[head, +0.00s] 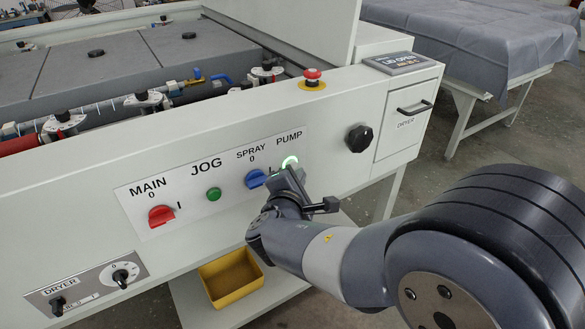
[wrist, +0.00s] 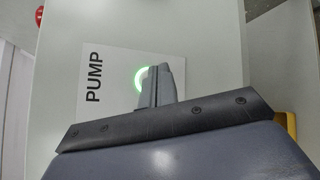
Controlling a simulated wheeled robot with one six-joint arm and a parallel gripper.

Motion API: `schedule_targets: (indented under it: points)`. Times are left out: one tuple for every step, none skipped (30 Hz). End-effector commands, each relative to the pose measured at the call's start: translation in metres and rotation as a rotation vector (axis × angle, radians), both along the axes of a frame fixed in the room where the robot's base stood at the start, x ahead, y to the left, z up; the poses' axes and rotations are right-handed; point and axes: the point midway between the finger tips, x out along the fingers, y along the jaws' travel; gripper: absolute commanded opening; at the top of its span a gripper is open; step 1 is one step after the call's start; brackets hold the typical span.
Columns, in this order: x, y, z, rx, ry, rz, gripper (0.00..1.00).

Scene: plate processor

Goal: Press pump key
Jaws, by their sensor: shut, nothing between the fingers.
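The pump key (head: 289,162) is a round button with a lit green ring, under the word PUMP on the machine's white control panel. It also shows in the wrist view (wrist: 139,80), partly hidden behind my fingers. My gripper (head: 291,174) is shut and empty, with its fingertips right at the pump key. In the wrist view, my gripper's closed fingers (wrist: 160,82) cover the right part of the glowing ring. I cannot tell whether the tips touch the key or how far it is pressed in.
Left of the pump key are the blue SPRAY switch (head: 255,179), green JOG button (head: 214,194) and red MAIN switch (head: 161,215). A red emergency button (head: 312,74) sits above. A black knob (head: 358,138) is to the right. A yellow bin (head: 231,279) stands below.

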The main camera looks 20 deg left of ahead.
Motion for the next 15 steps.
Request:
schedule_targets:
  points:
    - [-0.004,-0.004,-0.002,0.002,-0.001,0.000,0.00]
    - [-0.006,-0.007,-0.002,0.001,-0.001,0.000,0.00]
    - [-0.008,-0.010,-0.002,0.002,-0.001,0.001,0.00]
    - [-0.010,-0.012,-0.002,0.002,-0.001,0.000,0.00]
    - [-0.012,-0.014,-0.002,0.002,-0.001,0.000,0.00]
    - [-0.015,-0.017,-0.002,0.002,-0.001,0.001,0.00]
    - [-0.017,-0.020,-0.001,0.002,-0.001,0.001,0.00]
    - [-0.019,-0.022,-0.001,0.002,-0.001,0.001,0.00]
    - [-0.022,-0.025,-0.001,0.002,-0.001,0.001,0.00]
    - [-0.023,-0.027,-0.001,0.001,-0.002,0.001,0.00]
    - [-0.025,-0.029,-0.001,0.001,-0.002,0.001,0.00]
    - [-0.027,-0.032,-0.001,0.001,-0.002,0.001,0.00]
    - [-0.029,-0.033,-0.001,0.001,-0.002,0.001,0.00]
    - [-0.030,-0.034,-0.001,0.000,-0.002,0.001,0.00]
    - [-0.031,-0.036,-0.001,0.000,-0.002,0.001,0.00]
